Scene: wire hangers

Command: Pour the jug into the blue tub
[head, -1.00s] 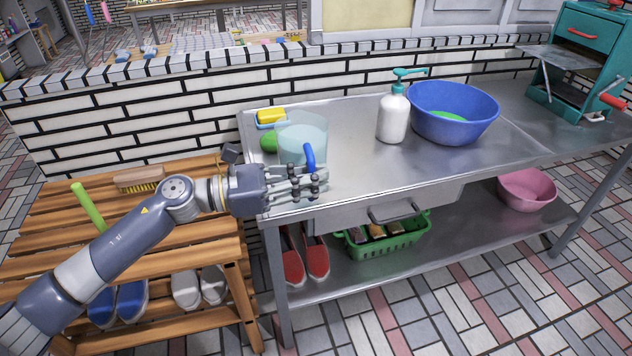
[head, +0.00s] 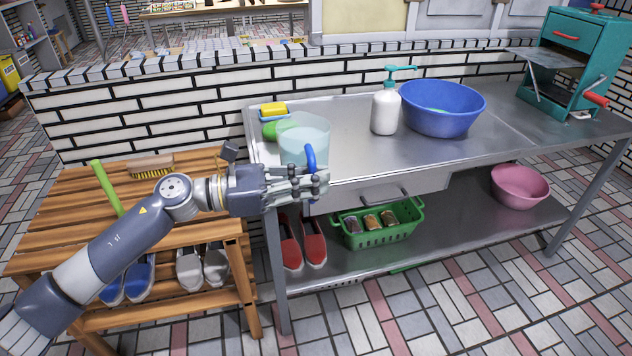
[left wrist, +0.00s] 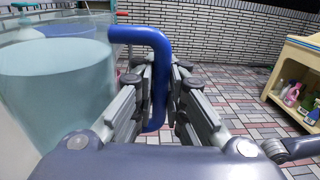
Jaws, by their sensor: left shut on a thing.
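The clear jug (head: 304,141) with pale liquid and a blue handle is at the left end of the steel table. My left gripper (head: 318,181) is shut on its blue handle, at the table's front edge. In the left wrist view the blue handle (left wrist: 158,75) stands between the fingers, and the jug (left wrist: 58,85) is upright at the left. I cannot tell whether its base touches the table. The blue tub (head: 443,110) stands farther right on the table, with something green inside. My right gripper is not in view.
A white pump bottle (head: 385,111) stands between the jug and the tub, close to the tub. A yellow sponge (head: 274,109) and a green item lie behind the jug. A teal machine (head: 570,60) stands at the far right. The table's front middle is clear.

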